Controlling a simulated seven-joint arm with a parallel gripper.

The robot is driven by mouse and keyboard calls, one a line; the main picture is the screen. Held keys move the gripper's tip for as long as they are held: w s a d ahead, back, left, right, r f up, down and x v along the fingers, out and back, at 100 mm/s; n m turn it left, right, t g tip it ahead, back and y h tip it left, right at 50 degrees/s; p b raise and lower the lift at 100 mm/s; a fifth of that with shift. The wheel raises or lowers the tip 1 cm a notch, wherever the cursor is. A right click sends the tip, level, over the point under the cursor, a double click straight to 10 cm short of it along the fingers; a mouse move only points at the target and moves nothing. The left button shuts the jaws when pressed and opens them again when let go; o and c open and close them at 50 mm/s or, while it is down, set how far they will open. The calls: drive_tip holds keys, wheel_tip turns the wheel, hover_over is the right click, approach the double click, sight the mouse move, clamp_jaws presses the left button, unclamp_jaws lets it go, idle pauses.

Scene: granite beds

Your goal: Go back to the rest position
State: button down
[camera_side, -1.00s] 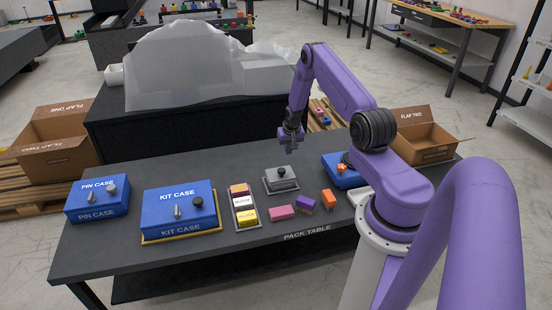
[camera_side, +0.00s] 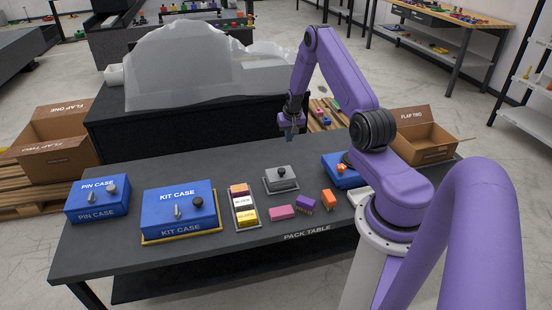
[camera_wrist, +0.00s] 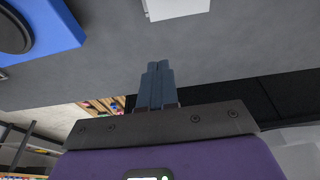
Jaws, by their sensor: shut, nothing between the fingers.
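My gripper (camera_side: 289,136) is raised above the far edge of the dark pack table (camera_side: 130,258) in the side view, pointing down. Its fingers (camera_wrist: 156,86) are together with nothing between them in the wrist view. It is apart from everything on the table.
The blue kit case (camera_side: 165,215) and pin case (camera_side: 85,205) stand at the left. A tray of blocks (camera_side: 237,226), a pink block (camera_side: 282,212), a purple block (camera_side: 306,203) and an orange block (camera_side: 329,200) lie in front. A blue box (camera_side: 335,172) stands at the right. Cartons flank the table.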

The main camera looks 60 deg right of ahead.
drive_tip(key=w+a+r+n+y, duration=0.1)
drive_tip(key=w+a+r+n, duration=0.2)
drive_tip(key=a, duration=0.4)
drive_tip(key=w+a+r+n, duration=0.1)
drive_tip(key=w+a+r, duration=0.2)
drive_tip(key=a+r, duration=0.35)
drive_tip(key=s+a+r+n, duration=0.2)
drive_tip(key=a+r, duration=0.1)
drive_tip(key=a, duration=0.4)
drive_tip(key=s+a+r+n+y, duration=0.1)
drive_tip(key=s+a+r+n, duration=0.1)
drive_tip(key=a, duration=0.5)
drive_tip(key=s+a+r+n, duration=0.1)
drive_tip(key=a+r+n, duration=0.15)
drive_tip(key=a, duration=0.45)
drive_tip(key=s+a+r+n, duration=0.5)
drive_tip(key=s+a, duration=0.5)
drive_tip(key=s, duration=0.2)
drive_tip(key=s+r+n+g, duration=0.1)
drive_tip(key=s+r+n, duration=0.2)
drive_tip(key=s, duration=1.4)
drive_tip(key=n, duration=0.3)
drive_tip(key=shift+s+g, duration=0.2)
drive_tip(key=shift+g, duration=0.2)
drive_tip(key=shift+r, duration=0.1)
